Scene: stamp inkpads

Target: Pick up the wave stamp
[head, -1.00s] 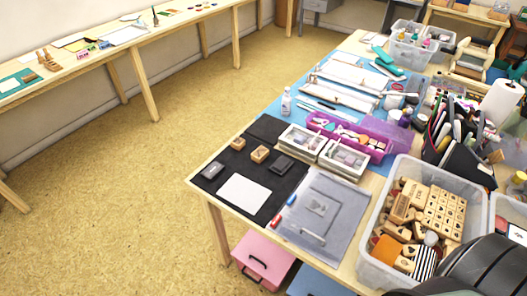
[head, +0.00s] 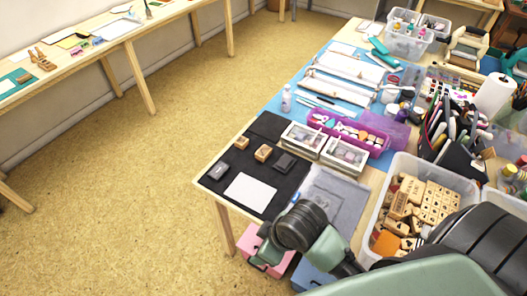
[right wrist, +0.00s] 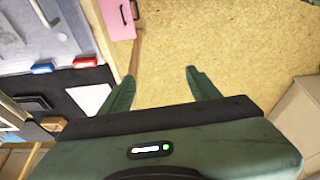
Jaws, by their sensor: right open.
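Two small wooden stamps, a left one (head: 241,142) and a right one (head: 263,152), stand on the black mat (head: 262,127) at the table's near left corner. I cannot tell which is the wave stamp. One wooden stamp (right wrist: 52,124) shows at the lower left of the right wrist view. My right gripper (right wrist: 163,88) is open and empty, with bare floor behind its fingers, apart from the stamps. In the head view my right arm reaches in from the lower right. My left gripper is not in view.
Dark inkpads, one at the left (head: 218,170) and one at the right (head: 284,161), and white paper (head: 250,188) lie on the mat. Two clear-lidded boxes (head: 301,139) stand behind. A bin of stamps (head: 411,165) stands right. A pink box (right wrist: 117,18) is below the table.

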